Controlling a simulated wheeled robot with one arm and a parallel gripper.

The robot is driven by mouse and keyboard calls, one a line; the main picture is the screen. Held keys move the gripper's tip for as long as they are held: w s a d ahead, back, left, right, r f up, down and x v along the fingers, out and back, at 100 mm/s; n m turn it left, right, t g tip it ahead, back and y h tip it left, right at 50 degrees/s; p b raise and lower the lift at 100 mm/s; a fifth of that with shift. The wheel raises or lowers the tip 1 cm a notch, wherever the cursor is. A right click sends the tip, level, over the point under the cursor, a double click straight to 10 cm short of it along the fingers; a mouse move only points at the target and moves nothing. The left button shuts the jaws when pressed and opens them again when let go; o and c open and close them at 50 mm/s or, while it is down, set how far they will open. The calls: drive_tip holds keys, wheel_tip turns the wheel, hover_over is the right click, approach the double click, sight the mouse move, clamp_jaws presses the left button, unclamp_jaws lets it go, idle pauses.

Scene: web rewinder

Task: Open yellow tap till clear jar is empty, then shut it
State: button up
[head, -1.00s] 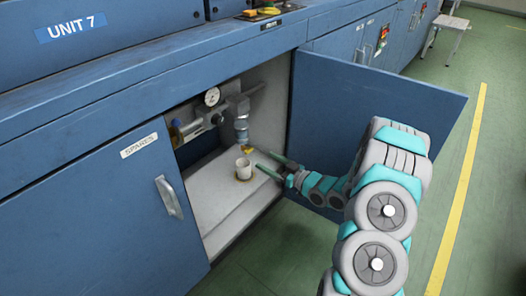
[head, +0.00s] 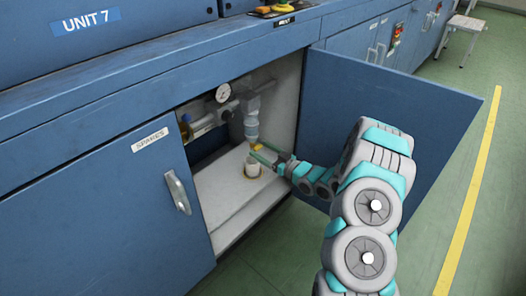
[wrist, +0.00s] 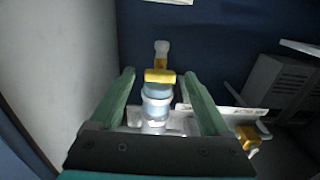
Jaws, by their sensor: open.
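The yellow tap (head: 257,147) sits at the lower end of the clear jar (head: 251,129), which hangs under a grey fitting inside the open cabinet. In the wrist view, the yellow tap (wrist: 160,76) is a crossbar between my finger ends, with the pale bluish clear jar (wrist: 157,92) beside it. I cannot tell the liquid level. My gripper (head: 257,154) is open, its green fingers reaching in from the right at tap height. In the wrist view, my gripper (wrist: 159,75) has a finger on either side of the tap, with visible gaps.
A white cup (head: 252,168) stands on the cabinet floor below the tap, partly behind a finger. A pressure gauge (head: 222,93) and pipe are up left. The open blue door (head: 385,100) stands right of the opening, behind my arm.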

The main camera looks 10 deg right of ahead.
drive_tip(key=shift+c, duration=0.2)
clamp_jaws()
idle(0.5)
